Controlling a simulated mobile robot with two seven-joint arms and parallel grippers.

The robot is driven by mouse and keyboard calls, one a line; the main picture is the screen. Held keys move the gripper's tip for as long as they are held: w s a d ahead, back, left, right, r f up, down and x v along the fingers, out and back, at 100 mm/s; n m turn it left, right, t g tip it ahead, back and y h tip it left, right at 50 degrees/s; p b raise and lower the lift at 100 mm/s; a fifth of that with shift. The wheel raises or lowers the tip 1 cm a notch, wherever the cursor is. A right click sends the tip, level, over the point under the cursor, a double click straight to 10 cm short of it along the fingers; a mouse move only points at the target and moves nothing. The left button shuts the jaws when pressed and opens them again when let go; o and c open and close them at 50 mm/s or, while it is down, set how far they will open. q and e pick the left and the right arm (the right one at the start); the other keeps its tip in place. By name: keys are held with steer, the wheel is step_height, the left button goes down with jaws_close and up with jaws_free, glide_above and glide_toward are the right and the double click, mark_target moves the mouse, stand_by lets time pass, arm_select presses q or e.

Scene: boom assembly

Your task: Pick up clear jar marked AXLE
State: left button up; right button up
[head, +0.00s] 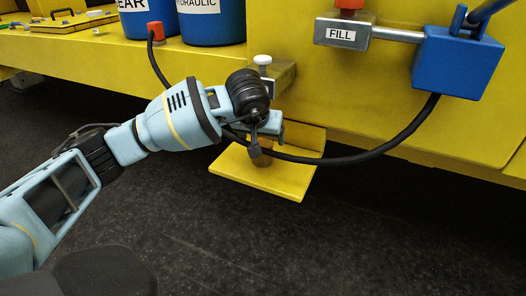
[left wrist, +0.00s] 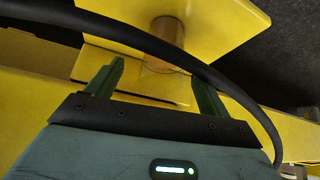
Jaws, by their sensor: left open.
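A small jar with amber-brown contents (head: 263,159) stands on a small yellow shelf (head: 287,188) in the head view, mostly hidden behind my left gripper (head: 265,130). No AXLE marking is readable on it. The jar also shows in the left wrist view (left wrist: 166,30), beyond my fingers, with the black hose crossing in front of its lower part. My left gripper (left wrist: 160,78) is open, its two green fingers apart and nothing between them. The jar is ahead of the fingertips, roughly in line with the gap. My right gripper is not in view.
A black hose (head: 385,145) hangs from a blue box (head: 458,62) and passes close by my left gripper. A grey FILL block (head: 342,33) is on the yellow wall. Blue drums (head: 212,25) stand on the ledge. Dark floor lies open below.

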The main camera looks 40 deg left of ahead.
arm_select(q)
steer(key=shift+w+a+f, duration=0.1)
steer(key=shift+w+f, duration=0.15)
steer(key=shift+f, duration=0.2)
steer(key=shift+f, duration=0.1)
steer(key=x, duration=0.1)
steer(key=b+x, duration=0.1)
steer(key=x, duration=0.3)
steer(key=shift+a, duration=0.25)
steer(key=shift+s, duration=0.1)
steer(key=c, duration=1.2)
steer(key=shift+r, duration=0.5)
steer(key=shift+c, duration=0.2)
steer(key=shift+s+d+f, duration=0.1)
steer(key=shift+s, duration=0.15)
steer(key=s+d, duration=0.3)
steer(key=s, duration=0.5)
steer(key=s+d+p, duration=0.1)
steer(key=s+d, duration=0.3)
steer(key=s, duration=0.3)
steer(key=shift+s, duration=0.4)
